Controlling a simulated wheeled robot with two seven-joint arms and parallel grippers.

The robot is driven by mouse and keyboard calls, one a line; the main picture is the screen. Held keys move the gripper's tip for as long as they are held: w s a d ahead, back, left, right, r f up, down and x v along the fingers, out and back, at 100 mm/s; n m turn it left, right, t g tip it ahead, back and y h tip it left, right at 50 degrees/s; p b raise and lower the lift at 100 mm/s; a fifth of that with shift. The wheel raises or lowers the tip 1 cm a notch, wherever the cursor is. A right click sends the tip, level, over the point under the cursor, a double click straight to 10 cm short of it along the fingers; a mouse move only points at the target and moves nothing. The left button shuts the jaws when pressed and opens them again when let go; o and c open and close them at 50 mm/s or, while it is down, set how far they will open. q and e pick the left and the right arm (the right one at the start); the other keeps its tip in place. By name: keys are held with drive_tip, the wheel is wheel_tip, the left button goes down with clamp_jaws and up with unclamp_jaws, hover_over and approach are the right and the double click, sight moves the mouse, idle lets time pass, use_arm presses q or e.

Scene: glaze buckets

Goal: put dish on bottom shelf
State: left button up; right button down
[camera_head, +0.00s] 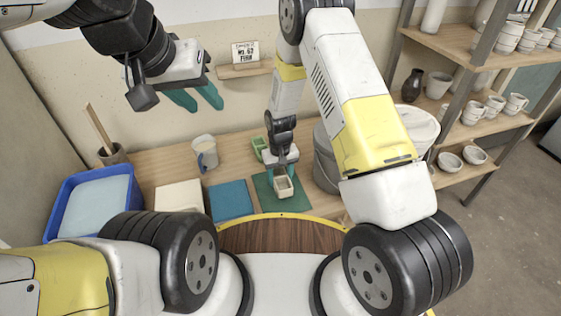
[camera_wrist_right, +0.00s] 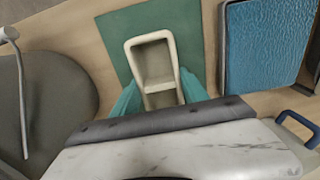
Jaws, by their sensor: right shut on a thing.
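A small cream rectangular dish (camera_head: 284,187) is over the green mat (camera_head: 270,201) on the bench. It also shows in the right wrist view (camera_wrist_right: 153,48). My right gripper (camera_head: 283,176) is shut on it, with a teal finger on either side; whether the dish touches the mat I cannot tell. The shelf rack stands at the right, and its bottom shelf (camera_head: 455,175) carries two small white bowls (camera_head: 462,158). My left gripper (camera_head: 196,97) is open and empty, raised in front of the wall at the left.
A blue pad (camera_head: 230,200), a cream slab (camera_head: 179,196), a mug (camera_head: 205,152) and a blue tub (camera_head: 95,203) are to the left. Green pieces (camera_head: 259,147) lie behind the gripper.

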sight(280, 182)
drive_tip(key=shift+w+f, duration=0.1)
drive_tip(key=shift+f, duration=1.65)
drive_tip(key=shift+f, duration=0.15)
drive_tip(key=c, duration=0.6)
unclamp_jaws()
